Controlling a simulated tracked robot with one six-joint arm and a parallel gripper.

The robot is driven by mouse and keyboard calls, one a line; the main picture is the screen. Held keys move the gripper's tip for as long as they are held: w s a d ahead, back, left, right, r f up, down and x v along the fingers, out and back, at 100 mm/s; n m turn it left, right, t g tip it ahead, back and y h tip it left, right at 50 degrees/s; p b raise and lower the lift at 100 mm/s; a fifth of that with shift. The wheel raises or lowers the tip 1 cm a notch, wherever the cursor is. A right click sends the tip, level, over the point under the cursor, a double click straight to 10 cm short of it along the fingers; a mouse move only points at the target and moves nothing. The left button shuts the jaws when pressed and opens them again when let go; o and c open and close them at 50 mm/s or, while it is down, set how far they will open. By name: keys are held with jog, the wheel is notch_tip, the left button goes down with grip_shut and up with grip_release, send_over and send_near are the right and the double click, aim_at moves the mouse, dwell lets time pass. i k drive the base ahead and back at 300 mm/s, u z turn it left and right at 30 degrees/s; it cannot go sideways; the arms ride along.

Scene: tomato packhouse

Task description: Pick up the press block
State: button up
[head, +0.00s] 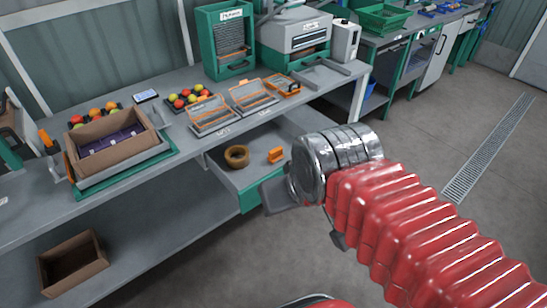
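No thing is marked as the press block. A small orange block (276,155) lies in the open drawer (246,181) under the bench and may be it. My gripper (280,196) is in front of the drawer, to the right of and nearer than the orange block, and apart from it in the picture. A grey finger part shows at its left. My silver wrist and red sleeve hide most of the gripper, so I cannot tell its opening or whether it holds anything.
A brown ring (237,156) lies beside the orange block. On the bench (190,155) stand a cardboard box (111,150), tomatoes (188,97), two hinged trays (210,113) and an orange-handled tool (282,84). An empty box (72,265) sits on the lower shelf. Floor at right is clear.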

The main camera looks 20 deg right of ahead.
aim_at(276, 155)
jog(key=z, duration=0.4)
jog(key=i, duration=1)
jog(key=u, duration=2.65)
